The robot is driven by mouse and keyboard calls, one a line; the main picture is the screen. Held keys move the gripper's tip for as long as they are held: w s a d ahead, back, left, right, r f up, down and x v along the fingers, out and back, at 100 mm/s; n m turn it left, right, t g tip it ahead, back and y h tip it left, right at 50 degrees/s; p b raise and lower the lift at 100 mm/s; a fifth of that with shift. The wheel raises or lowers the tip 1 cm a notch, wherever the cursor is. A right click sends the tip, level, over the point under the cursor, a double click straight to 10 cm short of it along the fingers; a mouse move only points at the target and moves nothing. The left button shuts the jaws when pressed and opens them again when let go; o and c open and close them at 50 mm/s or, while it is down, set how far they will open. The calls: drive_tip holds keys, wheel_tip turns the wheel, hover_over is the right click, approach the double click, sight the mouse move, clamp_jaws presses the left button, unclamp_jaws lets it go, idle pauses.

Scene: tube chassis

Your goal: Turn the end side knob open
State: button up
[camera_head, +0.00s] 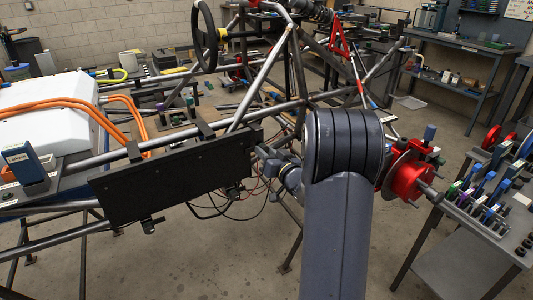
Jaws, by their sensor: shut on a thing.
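A black flat panel box (180,178) is fixed along the tube chassis, left of centre. My gripper (266,156) is at the right end of this box, pointing left at its end face. It is shut on the end side knob there, which is small and mostly hidden by the fingers. I cannot tell how far the knob is turned. My thick grey arm fills the middle right and covers part of the chassis.
Loose cables (228,205) hang below the box near my gripper. Chassis tubes (262,80) rise close behind. A red brake hub (402,178) and a tool bench (480,215) stand to the right. A white case (45,108) with orange cables is left. Floor in front is clear.

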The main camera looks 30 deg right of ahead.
drive_tip(key=shift+f, duration=0.1)
drive_tip(key=shift+d+n+b, duration=0.1)
drive_tip(key=shift+n+b, duration=6.75)
drive_tip(key=shift+n, duration=2.05)
drive_tip(key=o, duration=1)
drive_tip(key=shift+c, duration=0.2)
